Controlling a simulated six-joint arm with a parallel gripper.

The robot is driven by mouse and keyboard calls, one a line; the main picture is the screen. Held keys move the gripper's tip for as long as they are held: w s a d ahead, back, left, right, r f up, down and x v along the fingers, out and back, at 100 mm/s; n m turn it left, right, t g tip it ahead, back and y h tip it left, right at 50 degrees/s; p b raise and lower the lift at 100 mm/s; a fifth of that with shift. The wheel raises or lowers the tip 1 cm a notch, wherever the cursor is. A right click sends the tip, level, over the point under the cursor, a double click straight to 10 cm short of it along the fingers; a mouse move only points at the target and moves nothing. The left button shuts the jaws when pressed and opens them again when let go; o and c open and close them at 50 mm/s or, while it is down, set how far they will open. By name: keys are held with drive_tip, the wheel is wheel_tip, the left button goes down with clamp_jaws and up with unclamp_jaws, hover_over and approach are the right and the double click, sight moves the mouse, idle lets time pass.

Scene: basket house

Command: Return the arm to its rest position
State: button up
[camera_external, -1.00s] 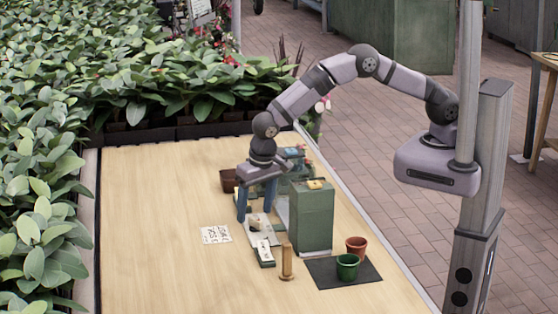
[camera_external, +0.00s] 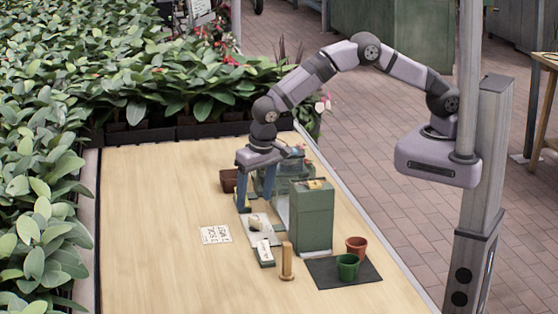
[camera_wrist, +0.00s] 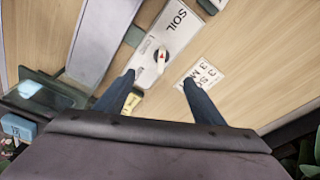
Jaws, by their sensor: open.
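My gripper (camera_external: 256,196) is open and empty, pointing down above the far part of the table. In the wrist view its two blue fingers (camera_wrist: 158,90) are spread apart. The gripper stands clear of these things.
A green box (camera_external: 311,220) stands right of the plate. A printed card (camera_external: 215,235) lies left. The left tabletop is bare.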

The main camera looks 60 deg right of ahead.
drive_tip(key=w+d+r+t+b, duration=0.1)
drive_tip(key=w+d+r+b, duration=0.2)
drive_tip(key=w+d, duration=0.45)
drive_tip(key=w+d+r+b, duration=0.3)
drive_tip(key=w+d+b, duration=0.1)
drive_tip(key=d, duration=0.6)
drive_tip(key=s+d+r+n+g+p, duration=0.1)
drive_tip(key=s+d+p, duration=0.1)
drive_tip(key=s+d, duration=0.5)
drive_tip(key=s+d+r+g+p, duration=0.1)
drive_tip(key=s+d+r+p, duration=0.15)
drive_tip(key=s+d, duration=0.5)
drive_tip(key=s+d+n+p, duration=0.1)
drive_tip(key=s+d, duration=0.2)
drive_tip(key=s, duration=0.4)
drive_tip(key=s+d+f+n+g+p, duration=0.1)
drive_tip(key=s+d, duration=0.2)
drive_tip(key=s, duration=0.4)
drive_tip(key=shift+f+y, duration=0.25)
drive_tip(key=shift+y, duration=0.05)
